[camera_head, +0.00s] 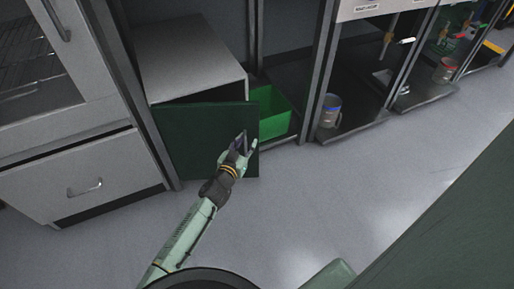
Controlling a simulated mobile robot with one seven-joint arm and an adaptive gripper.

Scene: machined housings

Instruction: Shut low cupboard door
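The low cupboard (188,52) is a pale grey box with a light top, set between dark upright posts. Its dark green door (190,140) stands ajar. The door's left edge is at the cupboard's front left corner, and its right edge stands out from the front, leaving a dark wedge-shaped gap at the top. My gripper (248,143) is at the door's right edge, near its handle side. Its fingers look spread, with nothing seen between them. I cannot tell whether a finger touches the door. The cupboard's inside is hidden.
A green bin (272,112) stands just right of the cupboard. A grey-blue can (330,110) stands farther right on a dark low shelf. A grey drawer unit (80,178) with a handle stands left. The grey floor (340,190) in front is clear.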

